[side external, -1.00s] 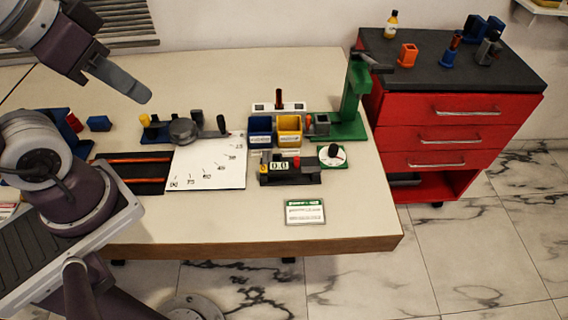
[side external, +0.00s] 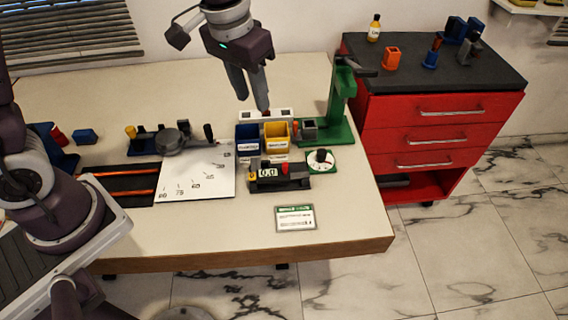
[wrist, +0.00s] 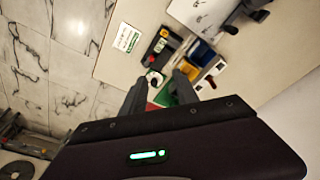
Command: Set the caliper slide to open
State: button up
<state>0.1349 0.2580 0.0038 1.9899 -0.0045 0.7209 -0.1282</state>
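The caliper, a dark block with a small display reading about 0.0 (side external: 268,174), lies near the front right of the table. A red slide piece (side external: 284,168) sits on it right of the display, and a yellow piece is at its left end. The caliper also shows in the wrist view (wrist: 158,47). My gripper (side external: 253,103) points down above and behind the blue and yellow bins, farther back than the caliper and apart from it. Its two fingers are spread with nothing between them, as the wrist view shows (wrist: 161,78).
Blue bin (side external: 246,139) and yellow bin (side external: 277,135) stand behind the caliper. A white slotted block (side external: 283,114) is under my fingers. The green stand (side external: 340,105) rises to the right, and a dial (side external: 320,161) sits beside the caliper. A label card (side external: 295,218) lies in front.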

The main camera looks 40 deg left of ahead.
jog(key=g, duration=0.2)
send_over(285, 163)
notch_tip(285, 163, down, 14)
jog(key=shift+s+r, duration=0.1)
jog(key=shift+s, duration=0.05)
notch_tip(285, 163, down, 8)
jog(key=shift+f, duration=0.25)
grip_shut()
dwell(0.4)
